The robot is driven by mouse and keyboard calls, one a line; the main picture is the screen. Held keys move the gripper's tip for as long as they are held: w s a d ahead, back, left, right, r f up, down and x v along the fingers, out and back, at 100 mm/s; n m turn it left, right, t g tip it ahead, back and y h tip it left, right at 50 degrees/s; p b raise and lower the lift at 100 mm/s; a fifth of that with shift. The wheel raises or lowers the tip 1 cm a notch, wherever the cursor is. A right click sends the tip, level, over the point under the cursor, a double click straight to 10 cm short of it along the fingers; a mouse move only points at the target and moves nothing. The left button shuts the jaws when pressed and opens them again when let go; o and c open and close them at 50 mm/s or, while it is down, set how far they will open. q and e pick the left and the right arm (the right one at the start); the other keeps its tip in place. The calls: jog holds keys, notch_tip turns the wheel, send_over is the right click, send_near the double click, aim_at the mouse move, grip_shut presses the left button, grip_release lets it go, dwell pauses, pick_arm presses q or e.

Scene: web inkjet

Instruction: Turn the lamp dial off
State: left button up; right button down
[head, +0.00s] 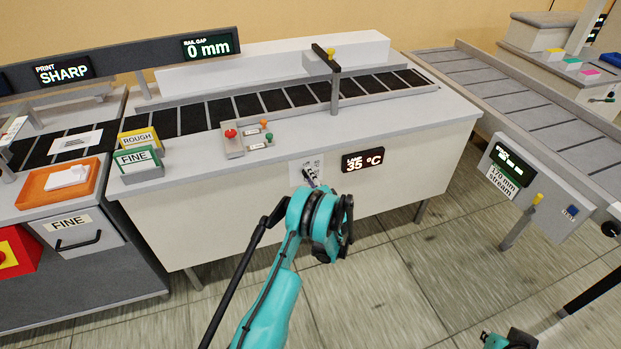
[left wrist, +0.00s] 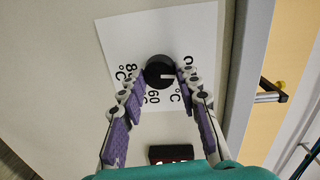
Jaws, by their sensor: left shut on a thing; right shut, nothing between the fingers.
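The lamp dial (left wrist: 160,72) is a round black knob with a white pointer line, on a white card (left wrist: 118,42) with °C marks. The card is on the front panel of the cream cabinet. In the left wrist view the pointer points right. My left gripper (left wrist: 161,82) is shut on the dial, with its purple-padded fingers on both sides of it. In the head view this gripper (head: 312,180) partly covers the dial. The lamp display (head: 362,160) beside it reads 35 °C. Part of my right gripper (head: 512,340) shows at the bottom edge, away from the cabinet, its fingertips unclear.
A red button box (head: 232,142) with small orange and green knobs stands on the cabinet top. FINE and ROUGH cards (head: 140,150) stand to its left. An orange tray (head: 60,182) is further left. A conveyor unit (head: 515,180) stands at right, with open floor (head: 420,270) before it.

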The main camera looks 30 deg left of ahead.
pick_arm(q)
jog(key=shift+n, duration=0.5)
jog(key=o, duration=1.2)
jog(key=shift+c, duration=0.2)
jog(key=v, duration=0.7)
jog(key=shift+s, duration=0.2)
jog(key=shift+d, duration=0.2)
